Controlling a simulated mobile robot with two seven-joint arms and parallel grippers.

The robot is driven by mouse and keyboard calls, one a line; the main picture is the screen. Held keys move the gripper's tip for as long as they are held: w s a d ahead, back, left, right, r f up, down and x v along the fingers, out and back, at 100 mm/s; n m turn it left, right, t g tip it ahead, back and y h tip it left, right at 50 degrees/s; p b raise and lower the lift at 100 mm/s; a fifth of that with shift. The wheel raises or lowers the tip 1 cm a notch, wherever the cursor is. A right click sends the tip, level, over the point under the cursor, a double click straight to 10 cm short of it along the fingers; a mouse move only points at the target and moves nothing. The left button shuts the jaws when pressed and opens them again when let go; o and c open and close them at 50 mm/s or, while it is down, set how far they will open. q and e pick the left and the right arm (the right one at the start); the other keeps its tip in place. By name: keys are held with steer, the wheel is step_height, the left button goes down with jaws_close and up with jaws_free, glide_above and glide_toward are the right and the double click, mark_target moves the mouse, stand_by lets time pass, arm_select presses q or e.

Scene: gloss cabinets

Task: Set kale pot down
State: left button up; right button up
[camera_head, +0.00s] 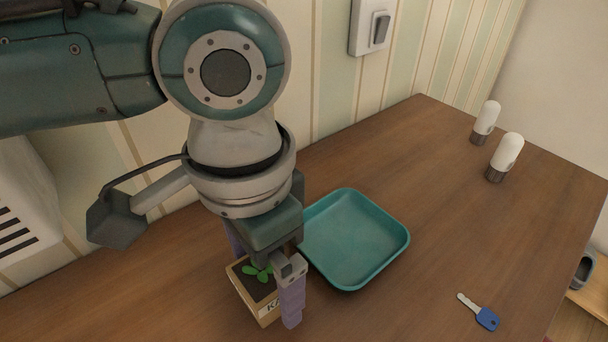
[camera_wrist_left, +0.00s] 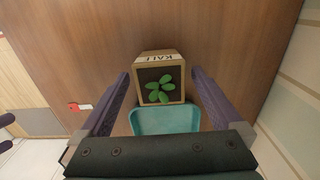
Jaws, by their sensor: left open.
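The kale pot (camera_head: 264,307) is a small tan square pot with dark soil, green leaves and a KALE label. It appears to stand on the wooden tabletop, left of the teal tray, though its base is partly hidden. My left gripper (camera_head: 265,282) is open above and around the pot, with purple-grey fingers on either side. In the left wrist view the pot (camera_wrist_left: 161,62) lies between the fingers (camera_wrist_left: 161,80), with a gap on both sides.
The empty teal tray (camera_head: 350,238) is close beside the gripper on the right. A blue-headed key (camera_head: 486,318) lies near the front right. Two white-topped shakers (camera_head: 508,151) (camera_head: 486,118) stand at the back right. The striped wall runs behind the table (camera_head: 430,200); its middle right is clear.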

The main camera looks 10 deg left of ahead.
arm_select(q)
steer(key=shift+f, duration=0.8)
steer(key=c, duration=1.5)
